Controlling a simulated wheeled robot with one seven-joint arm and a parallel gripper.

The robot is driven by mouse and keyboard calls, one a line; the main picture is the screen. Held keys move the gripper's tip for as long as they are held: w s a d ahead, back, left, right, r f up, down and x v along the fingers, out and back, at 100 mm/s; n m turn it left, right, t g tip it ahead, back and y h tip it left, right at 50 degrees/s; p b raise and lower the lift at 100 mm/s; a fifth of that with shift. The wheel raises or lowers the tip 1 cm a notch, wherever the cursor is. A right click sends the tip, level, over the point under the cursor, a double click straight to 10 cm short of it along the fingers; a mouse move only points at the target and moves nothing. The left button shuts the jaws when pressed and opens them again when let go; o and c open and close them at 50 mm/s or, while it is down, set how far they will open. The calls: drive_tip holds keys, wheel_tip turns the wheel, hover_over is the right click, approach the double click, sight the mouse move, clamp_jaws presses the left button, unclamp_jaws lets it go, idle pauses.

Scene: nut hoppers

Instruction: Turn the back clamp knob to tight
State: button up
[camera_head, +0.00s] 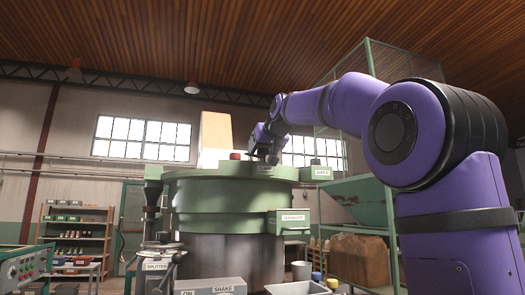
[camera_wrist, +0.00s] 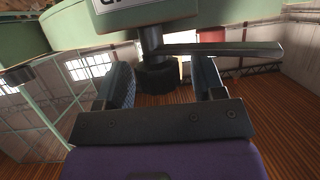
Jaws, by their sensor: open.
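In the wrist view a dark, round clamp knob (camera_wrist: 158,78) sits on a short post beside the green machine rim (camera_wrist: 65,25). A flat dark bar (camera_wrist: 225,48) runs from the post to the right. My gripper (camera_wrist: 162,72) is open, with one finger on each side of the knob. I cannot tell whether either finger touches it. In the head view my gripper (camera_head: 266,152) is above the top of the green round machine (camera_head: 225,197). The knob cannot be made out there, and I cannot read its setting.
A red part (camera_wrist: 210,36) stands beyond the bar in the wrist view. In the head view a tall cream block (camera_head: 215,135) rises behind the machine. A green hopper (camera_head: 362,200) stands right of it, and shelves (camera_head: 75,235) stand at the far left.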

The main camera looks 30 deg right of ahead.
clamp_jaws()
idle(0.3)
drive_tip(key=shift+m+h, duration=0.4)
drive_tip(key=shift+h, duration=0.1)
drive_tip(key=m+g+h, duration=0.1)
drive_tip(key=m+h, duration=0.2)
drive_tip(key=shift+g, duration=0.3)
drive_tip(key=m+g+h, duration=0.3)
drive_tip(key=m+h, duration=0.1)
drive_tip(key=shift+w, duration=0.1)
drive_tip(key=m+g+h, duration=0.2)
drive_tip(key=m+g, duration=0.2)
drive_tip(key=shift+f+m+g, duration=0.1)
drive_tip(key=shift+m+g, duration=0.3)
drive_tip(key=shift+m+g+h, duration=0.4)
drive_tip(key=shift+m+g, duration=1.2)
drive_tip(key=shift+g, duration=0.3)
drive_tip(key=shift+d, duration=0.1)
